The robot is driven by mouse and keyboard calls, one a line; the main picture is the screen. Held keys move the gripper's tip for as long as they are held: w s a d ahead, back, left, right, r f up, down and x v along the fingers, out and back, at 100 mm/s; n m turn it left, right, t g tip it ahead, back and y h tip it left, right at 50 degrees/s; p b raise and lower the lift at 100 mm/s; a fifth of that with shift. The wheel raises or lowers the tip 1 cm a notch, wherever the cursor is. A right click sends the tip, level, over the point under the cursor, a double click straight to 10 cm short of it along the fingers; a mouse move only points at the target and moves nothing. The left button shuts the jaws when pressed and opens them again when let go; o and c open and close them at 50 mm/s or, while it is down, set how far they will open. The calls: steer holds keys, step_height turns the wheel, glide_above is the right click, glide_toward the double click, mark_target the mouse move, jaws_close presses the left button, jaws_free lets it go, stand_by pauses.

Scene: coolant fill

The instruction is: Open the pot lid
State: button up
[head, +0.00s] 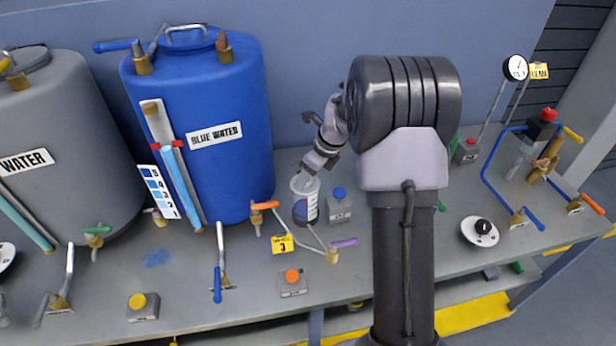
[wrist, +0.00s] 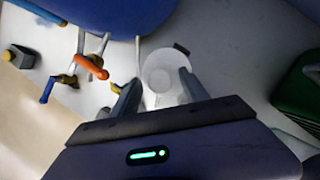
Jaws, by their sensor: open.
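The blue tank (head: 225,95) labelled "BLUE WATER" stands at the back of the bench. Its top carries a lid-like piece with a pale metal handle (head: 188,29). A grey tank (head: 70,115) labelled "WATER" stands to its left, its top partly cut off by the picture edge. I cannot tell which tank is the pot. My gripper (head: 306,178) is open by a clear cup (head: 306,207) with dark contents, right of the blue tank. In the wrist view my fingers (wrist: 160,94) lie either side of the cup's round white rim (wrist: 165,66); contact is unclear.
A blue-capped block (head: 338,208) stands just right of the cup. An orange-and-purple-handled pipe fitting (head: 300,235) is close in front. Orange-buttoned (head: 293,283) and yellow-buttoned (head: 143,306) blocks sit near the front edge. A gauge (head: 515,68) and more pipes stand at the right.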

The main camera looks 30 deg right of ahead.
steer(key=shift+c, duration=0.2)
jaws_close()
stand_by(1.2)
